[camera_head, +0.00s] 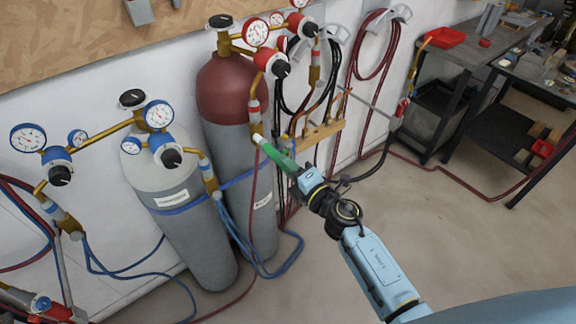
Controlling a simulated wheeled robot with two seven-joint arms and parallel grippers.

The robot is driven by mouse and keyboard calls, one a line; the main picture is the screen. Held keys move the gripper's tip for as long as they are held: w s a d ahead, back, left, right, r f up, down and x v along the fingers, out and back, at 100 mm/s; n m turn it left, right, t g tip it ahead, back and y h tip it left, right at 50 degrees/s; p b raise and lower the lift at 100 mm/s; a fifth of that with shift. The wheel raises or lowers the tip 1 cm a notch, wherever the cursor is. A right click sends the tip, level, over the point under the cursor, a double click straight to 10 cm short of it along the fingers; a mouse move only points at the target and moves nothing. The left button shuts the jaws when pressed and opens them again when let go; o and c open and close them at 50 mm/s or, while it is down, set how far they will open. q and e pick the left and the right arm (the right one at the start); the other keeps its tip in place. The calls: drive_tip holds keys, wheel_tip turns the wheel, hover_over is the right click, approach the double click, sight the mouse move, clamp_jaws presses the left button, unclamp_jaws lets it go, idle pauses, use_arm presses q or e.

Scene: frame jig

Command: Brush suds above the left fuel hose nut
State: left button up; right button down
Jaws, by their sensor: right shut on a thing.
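My right gripper (304,179) reaches in from the lower right and is shut on a green-handled brush (281,158). The brush points up and left, its pale tip just below the brass nut (257,129) at the lower end of the left hose fitting on the red-topped fuel cylinder (222,92). I cannot tell whether the tip touches the nut or sits in front of it. No suds can be made out at this size. The fitting with its red band (253,108) hangs from the left regulator gauge (255,33). My left gripper is not in view.
A grey cylinder (173,175) with blue-rimmed gauges (158,114) stands at left. Blue hoses (265,268) hang low. A workbench (465,52) stands at right; the floor between is open.

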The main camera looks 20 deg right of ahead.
drive_tip(key=shift+x, duration=0.85)
drive_tip(key=shift+d, duration=0.1)
idle(1.6)
drive_tip(key=shift+s, duration=0.1)
drive_tip(key=shift+p+v, duration=0.35)
drive_tip(key=shift+v, duration=2.5)
